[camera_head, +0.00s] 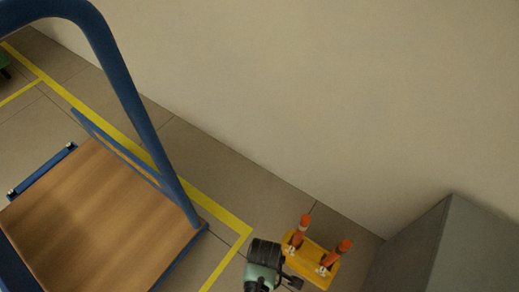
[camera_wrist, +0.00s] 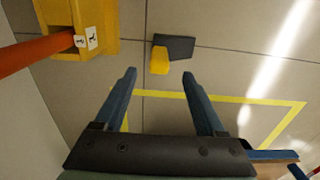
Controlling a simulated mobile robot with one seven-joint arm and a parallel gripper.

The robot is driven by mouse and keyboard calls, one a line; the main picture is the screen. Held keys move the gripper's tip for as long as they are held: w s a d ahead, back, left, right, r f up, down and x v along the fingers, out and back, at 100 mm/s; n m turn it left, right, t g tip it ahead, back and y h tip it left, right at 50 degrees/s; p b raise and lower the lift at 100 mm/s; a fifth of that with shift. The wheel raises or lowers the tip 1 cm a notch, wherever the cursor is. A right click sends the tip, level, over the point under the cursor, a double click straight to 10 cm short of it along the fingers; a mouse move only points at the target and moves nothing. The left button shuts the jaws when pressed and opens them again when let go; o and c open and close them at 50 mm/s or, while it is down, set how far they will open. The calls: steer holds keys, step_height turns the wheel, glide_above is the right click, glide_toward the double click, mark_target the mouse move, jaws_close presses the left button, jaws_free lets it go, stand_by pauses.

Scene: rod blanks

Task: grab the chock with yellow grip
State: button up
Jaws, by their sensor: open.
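The chock shows in the wrist view as a dark grey block (camera_wrist: 174,46) with a yellow grip (camera_wrist: 159,61) on its near left side. It lies on the tiled floor. My gripper (camera_wrist: 159,74) is open and empty, its two blue fingers pointing toward the chock. The yellow grip appears just beyond the fingertips, between their lines; no contact shows. In the head view part of my arm and gripper shows at the bottom, and I cannot make out the chock there.
A blue-framed wooden cart (camera_head: 100,225) stands left. A grey box (camera_head: 440,250) is at right. A wall runs behind.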

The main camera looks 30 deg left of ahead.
steer(key=shift+f+b, duration=2.75)
steer(key=shift+f, duration=0.6)
steer(key=shift+r, duration=0.1)
jaws_close()
